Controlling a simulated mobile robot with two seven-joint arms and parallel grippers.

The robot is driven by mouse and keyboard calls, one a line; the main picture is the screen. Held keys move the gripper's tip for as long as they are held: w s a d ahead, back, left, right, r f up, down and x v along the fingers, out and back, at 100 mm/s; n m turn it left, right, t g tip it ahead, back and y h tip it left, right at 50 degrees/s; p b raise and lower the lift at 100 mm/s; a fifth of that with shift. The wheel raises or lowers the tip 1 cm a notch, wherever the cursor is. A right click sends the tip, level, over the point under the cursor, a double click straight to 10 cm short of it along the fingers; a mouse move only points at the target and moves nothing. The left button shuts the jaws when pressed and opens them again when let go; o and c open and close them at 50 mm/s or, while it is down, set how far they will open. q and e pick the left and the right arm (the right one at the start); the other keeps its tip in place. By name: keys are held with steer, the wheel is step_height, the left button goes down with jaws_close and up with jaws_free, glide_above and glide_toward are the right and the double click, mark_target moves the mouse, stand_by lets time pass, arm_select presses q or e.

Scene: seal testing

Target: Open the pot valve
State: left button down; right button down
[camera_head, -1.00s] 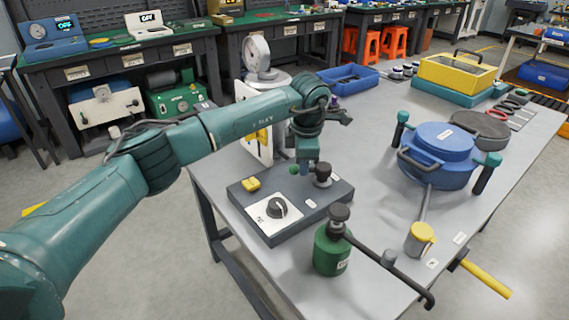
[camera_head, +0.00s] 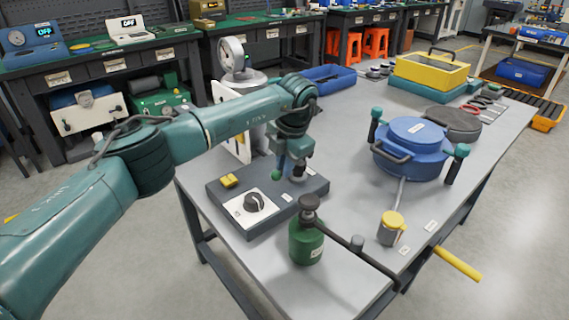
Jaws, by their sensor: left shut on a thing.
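My left arm reaches in from the left. Its gripper (camera_head: 287,170) points down over the dark control box (camera_head: 228,198) and is shut on a small valve handle there, which the jaws mostly hide. A green ball end (camera_head: 277,175) shows beside the jaws, and a dark fitting (camera_head: 299,172) stands close on their right. The box also has a black dial on a white plate (camera_head: 243,209) and a yellow block (camera_head: 229,181). The blue pot (camera_head: 411,160), lid on, stands to the right with green-topped clamps at its sides. My right gripper is not in view.
A green bottle (camera_head: 306,243) with a dark top stands in front of the box, with a dark bar running right. A yellow-capped cup (camera_head: 391,228) sits below the pot. A white gauge stand (camera_head: 235,58) and blue tray (camera_head: 329,78) are behind.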

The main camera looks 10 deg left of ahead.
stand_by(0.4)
arm_select(q)
steer(key=c, duration=1.5)
jaws_free()
steer(key=shift+o, duration=0.2)
steer(key=shift+r, duration=0.15)
step_height(320, 180, up, 13)
steer(key=s+d, duration=0.1)
steer(key=d, duration=0.1)
steer(key=shift+s, duration=0.3)
